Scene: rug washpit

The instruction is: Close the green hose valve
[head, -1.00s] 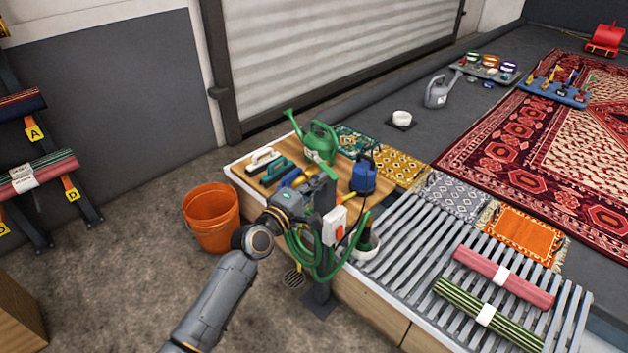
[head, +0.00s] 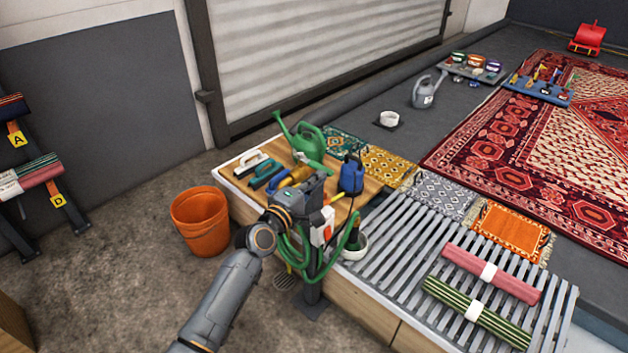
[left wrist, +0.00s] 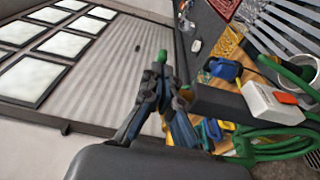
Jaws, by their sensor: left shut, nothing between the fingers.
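The dark hose post (head: 312,287) stands at the front corner of the wooden bench, with the green hose (head: 292,252) coiled on it. My left gripper (head: 304,186) is at the top of the post, shut and empty. The green valve handle is not clearly visible in the head view; the gripper and post top cover that spot. In the left wrist view the fingers (left wrist: 157,82) are together, with a small green piece (left wrist: 162,57) just past their tips; I cannot tell whether it is the handle or the watering can. My right gripper is out of view.
A white box with an orange-red switch (left wrist: 272,103) is fixed beside the post. A green watering can (head: 309,142), brushes and a blue pump (head: 352,175) crowd the bench behind. An orange bucket (head: 200,222) stands on the floor at left. Slatted grating (head: 385,245) lies at right.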

